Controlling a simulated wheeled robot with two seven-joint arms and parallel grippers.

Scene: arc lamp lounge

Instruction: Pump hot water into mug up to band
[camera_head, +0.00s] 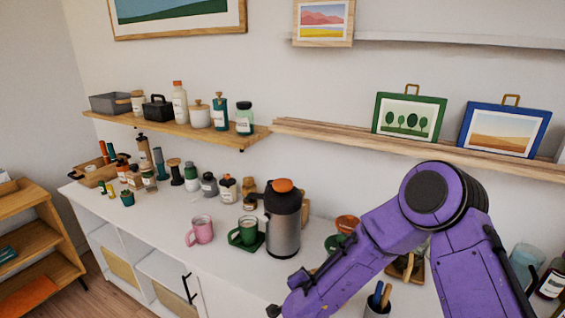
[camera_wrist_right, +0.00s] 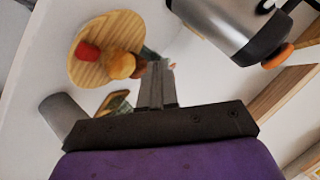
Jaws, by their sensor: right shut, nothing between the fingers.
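The steel pump flask (camera_head: 283,226) with a dark top and orange cap stands upright on the white counter. A pink mug (camera_head: 201,229) stands further left. My right arm reaches in from the right, in front of the flask; its fingers are not clear in the head view. In the right wrist view my right gripper (camera_wrist_right: 157,84) is shut and empty, apart from the flask (camera_wrist_right: 235,28). My left gripper is out of view.
Jars and bottles crowd the counter's back left. A wooden round dish (camera_wrist_right: 84,68) with red and orange items and a grey cylinder (camera_wrist_right: 62,115) show in the wrist view. A cup of utensils (camera_head: 377,306) stands near my right arm. The counter front before the mugs is clear.

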